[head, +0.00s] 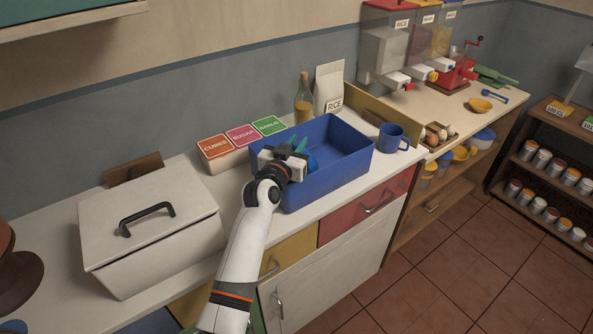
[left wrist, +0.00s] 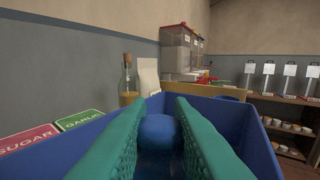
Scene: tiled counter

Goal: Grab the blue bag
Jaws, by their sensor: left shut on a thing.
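A blue crate (head: 338,176) stands on the counter, and its wall also shows in the left wrist view (left wrist: 236,119). My left gripper (head: 301,146) reaches into it over its left side. Its green fingers (left wrist: 160,145) are shut on a rounded blue thing, the blue bag (left wrist: 160,129). In the head view only a small part of the blue bag (head: 312,161) shows beside the fingers, inside the crate. The crate wall and gripper hide the rest of it. My right gripper is not in view.
A white lidded box (head: 150,235) stands left of the crate. Spice boxes (head: 241,138), an oil bottle (head: 303,99) and a rice bag (head: 328,88) stand behind. A blue mug (head: 392,138) and an egg tray (head: 436,136) are to the right.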

